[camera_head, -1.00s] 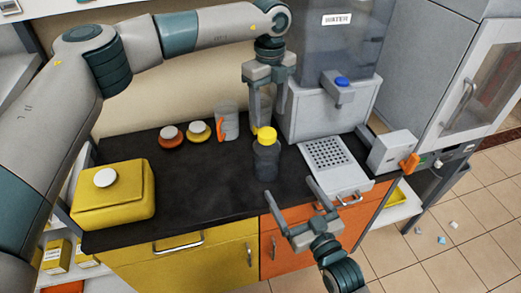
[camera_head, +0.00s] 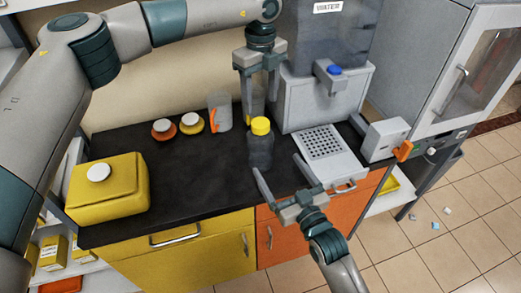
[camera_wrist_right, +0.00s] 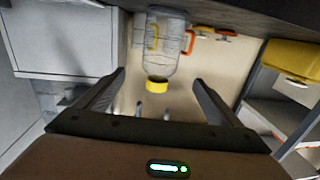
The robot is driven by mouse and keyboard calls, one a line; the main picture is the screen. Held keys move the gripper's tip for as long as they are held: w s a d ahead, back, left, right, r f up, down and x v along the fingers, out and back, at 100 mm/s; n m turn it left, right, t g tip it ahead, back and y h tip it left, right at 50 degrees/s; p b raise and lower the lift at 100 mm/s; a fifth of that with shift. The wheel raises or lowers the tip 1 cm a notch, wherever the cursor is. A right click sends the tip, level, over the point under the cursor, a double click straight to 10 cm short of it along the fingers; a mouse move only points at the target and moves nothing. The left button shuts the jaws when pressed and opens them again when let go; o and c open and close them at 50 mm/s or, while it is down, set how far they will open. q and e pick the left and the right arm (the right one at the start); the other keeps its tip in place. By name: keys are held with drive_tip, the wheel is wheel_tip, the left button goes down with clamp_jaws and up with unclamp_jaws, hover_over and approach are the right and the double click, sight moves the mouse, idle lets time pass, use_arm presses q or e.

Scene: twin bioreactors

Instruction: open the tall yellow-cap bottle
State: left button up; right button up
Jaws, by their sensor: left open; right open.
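The tall bottle (camera_head: 260,152) stands upright on the black counter, dark and see-through, with its yellow cap (camera_head: 261,126) on. In the right wrist view the bottle (camera_wrist_right: 163,55) appears upside down, cap (camera_wrist_right: 157,87) lowest, between the lines of the fingers. My right gripper (camera_head: 277,166) is open and empty, in front of and to the right of the bottle, its fingers pointing toward it. My left gripper (camera_head: 258,112) is open, pointing down above and behind the cap; nothing is seen held in it. Whether either gripper touches the bottle cannot be told.
A clear vessel with an orange handle (camera_head: 220,112) and two white-topped low containers (camera_head: 192,124) stand behind left. A yellow canister (camera_head: 112,190) is at far left. A water dispenser (camera_head: 325,98) and a perforated tray (camera_head: 330,172) are at right. The counter left of the bottle is clear.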

sight(260, 138)
drive_tip(key=x, duration=1.3)
drive_tip(key=shift+w+a, duration=0.15)
drive_tip(key=shift+w, duration=0.15)
